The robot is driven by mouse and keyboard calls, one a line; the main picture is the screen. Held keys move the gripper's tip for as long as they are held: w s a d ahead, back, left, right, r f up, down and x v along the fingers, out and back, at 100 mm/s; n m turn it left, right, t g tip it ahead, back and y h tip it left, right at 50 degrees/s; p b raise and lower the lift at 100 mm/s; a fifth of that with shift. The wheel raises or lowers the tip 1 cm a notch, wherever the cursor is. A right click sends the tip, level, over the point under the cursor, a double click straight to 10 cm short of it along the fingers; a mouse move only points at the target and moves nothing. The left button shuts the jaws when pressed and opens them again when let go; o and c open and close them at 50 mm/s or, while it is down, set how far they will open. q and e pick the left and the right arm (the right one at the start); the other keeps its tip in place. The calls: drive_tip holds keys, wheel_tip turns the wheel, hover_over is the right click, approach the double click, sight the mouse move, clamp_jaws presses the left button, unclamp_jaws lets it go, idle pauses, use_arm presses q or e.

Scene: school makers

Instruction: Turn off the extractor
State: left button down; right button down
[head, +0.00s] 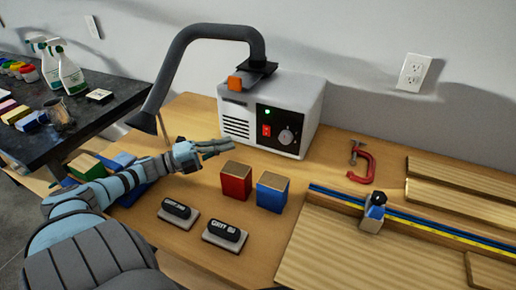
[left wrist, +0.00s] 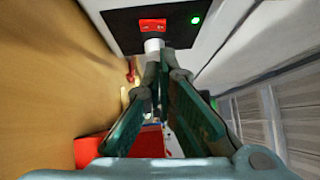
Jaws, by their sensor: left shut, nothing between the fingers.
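The extractor (head: 291,91) is a white box with a dark bent hose (head: 189,40), standing at the back of the wooden bench. Its black front panel has a red rocker switch (head: 266,131), a grey dial (head: 286,137) and a lit green light (head: 268,112). My left gripper (head: 231,144) is shut and empty, just in front of the box and left of the switch. In the left wrist view the shut fingers (left wrist: 160,65) point toward the red switch (left wrist: 152,25), with the green light (left wrist: 195,20) beside it. I cannot tell whether they touch the panel. My right gripper is not in view.
A red block (head: 236,184) and a blue block (head: 272,195) stand below the gripper. Two grit blocks (head: 224,236) lie nearer. A red clamp (head: 361,165) and a rail (head: 410,222) with boards are at right. A dark table (head: 101,104) with spray bottles is at left.

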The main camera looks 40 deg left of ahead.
sight(266, 131)
use_arm(q)
drive_tip(key=shift+w+f, duration=0.1)
drive_tip(key=shift+f, duration=0.3)
drive_tip(key=shift+r, duration=0.15)
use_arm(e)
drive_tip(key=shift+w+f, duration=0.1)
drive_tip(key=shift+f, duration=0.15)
